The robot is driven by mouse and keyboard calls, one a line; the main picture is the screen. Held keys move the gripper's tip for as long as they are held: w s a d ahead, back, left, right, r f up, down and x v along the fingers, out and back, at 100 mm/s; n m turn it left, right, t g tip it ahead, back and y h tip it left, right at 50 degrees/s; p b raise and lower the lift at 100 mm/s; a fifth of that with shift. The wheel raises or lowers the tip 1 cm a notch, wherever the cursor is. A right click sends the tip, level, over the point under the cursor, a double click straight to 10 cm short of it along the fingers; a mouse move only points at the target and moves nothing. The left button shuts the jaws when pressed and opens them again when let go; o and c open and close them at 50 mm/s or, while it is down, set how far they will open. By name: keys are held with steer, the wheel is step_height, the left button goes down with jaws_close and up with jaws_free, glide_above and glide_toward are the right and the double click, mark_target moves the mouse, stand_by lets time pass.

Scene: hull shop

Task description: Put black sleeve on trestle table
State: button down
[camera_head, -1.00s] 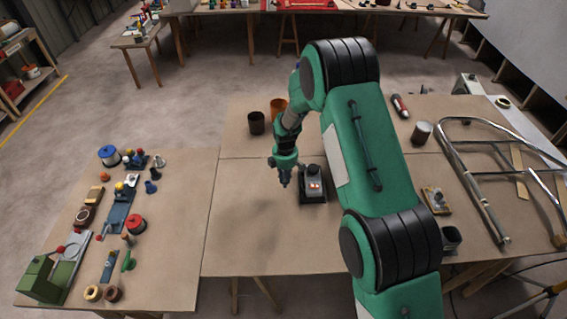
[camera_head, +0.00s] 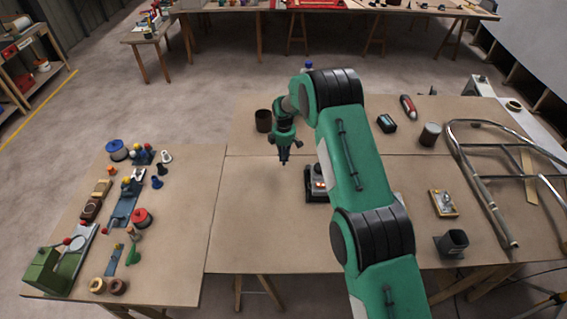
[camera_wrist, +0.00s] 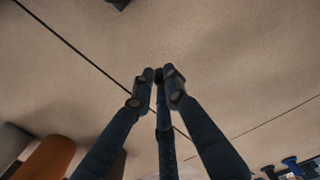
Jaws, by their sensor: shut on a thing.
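My gripper (camera_head: 284,160) points down above the bare middle of the large brown trestle table (camera_head: 255,220). In the wrist view its fingertips (camera_wrist: 160,76) come together on a small dark thing, probably the black sleeve. The fingers hide most of it, so its shape cannot be made out. The held thing appears above the tabletop (camera_wrist: 230,60), apart from it, though the exact height is hard to judge.
A dark brown cup (camera_head: 263,121) stands behind my gripper; an orange cylinder (camera_wrist: 47,158) shows in the wrist view. A black device with a red light (camera_head: 317,185) stands right of my gripper. A left table (camera_head: 180,220) holds several fixtures. The large table's front left is clear.

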steer(key=shift+w+a, duration=0.1)
steer(key=shift+w, duration=0.35)
steer(key=shift+f, duration=1.8)
steer(key=shift+f, duration=0.15)
steer(key=c, duration=1.7)
jaws_free()
steer(key=shift+c, duration=0.2)
step_height(320, 180, up, 12)
steer(key=shift+r, duration=0.15)
